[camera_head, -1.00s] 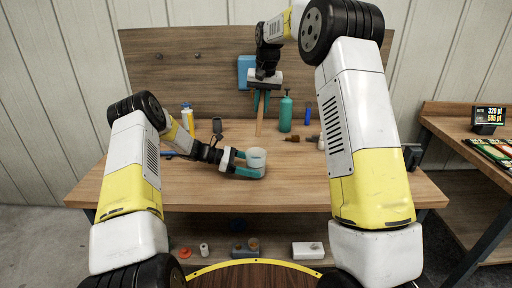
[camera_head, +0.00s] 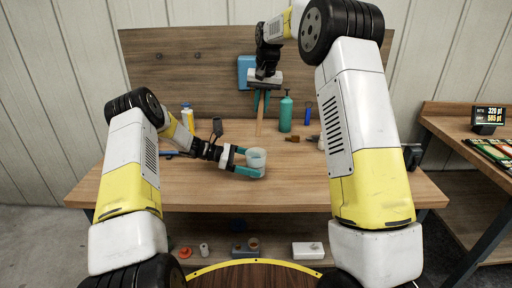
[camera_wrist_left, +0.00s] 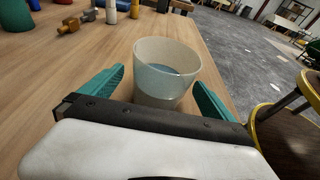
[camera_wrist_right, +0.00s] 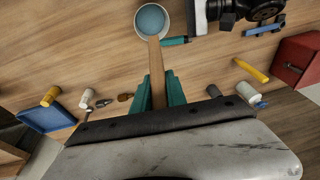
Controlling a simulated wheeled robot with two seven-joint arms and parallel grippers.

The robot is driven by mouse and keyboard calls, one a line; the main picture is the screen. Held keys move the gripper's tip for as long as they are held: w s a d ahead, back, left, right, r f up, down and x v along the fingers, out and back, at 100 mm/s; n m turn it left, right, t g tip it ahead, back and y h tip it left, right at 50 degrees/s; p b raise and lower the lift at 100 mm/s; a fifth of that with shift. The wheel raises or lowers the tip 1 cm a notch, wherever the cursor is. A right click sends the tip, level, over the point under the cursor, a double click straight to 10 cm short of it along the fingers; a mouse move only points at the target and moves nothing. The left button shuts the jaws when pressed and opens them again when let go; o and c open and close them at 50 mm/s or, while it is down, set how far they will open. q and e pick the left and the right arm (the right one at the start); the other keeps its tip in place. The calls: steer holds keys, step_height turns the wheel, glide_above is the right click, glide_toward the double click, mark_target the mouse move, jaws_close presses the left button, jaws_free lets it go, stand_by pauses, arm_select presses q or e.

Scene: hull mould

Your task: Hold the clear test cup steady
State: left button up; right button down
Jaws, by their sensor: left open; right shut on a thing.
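The clear test cup (camera_head: 256,158) stands upright on the bench. In the left wrist view the cup (camera_wrist_left: 165,72) holds some bluish liquid. My left gripper (camera_head: 252,163) is open, with one teal finger on each side of the cup; in its wrist view (camera_wrist_left: 162,88) gaps show between fingers and cup. My right gripper (camera_head: 261,98) is high behind the cup, shut on a flat wooden stick (camera_head: 260,122) that hangs down. In the right wrist view the stick (camera_wrist_right: 157,75) points toward the cup (camera_wrist_right: 152,20) and overlaps its near rim; I cannot tell contact there.
A green bottle (camera_head: 286,112), a yellow-and-white bottle (camera_head: 187,118) and small tools stand at the back of the bench (camera_head: 330,185). The front of the bench is clear.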

arm_select(q)
steer(key=shift+v, duration=4)
steer(key=shift+s, duration=0.1)
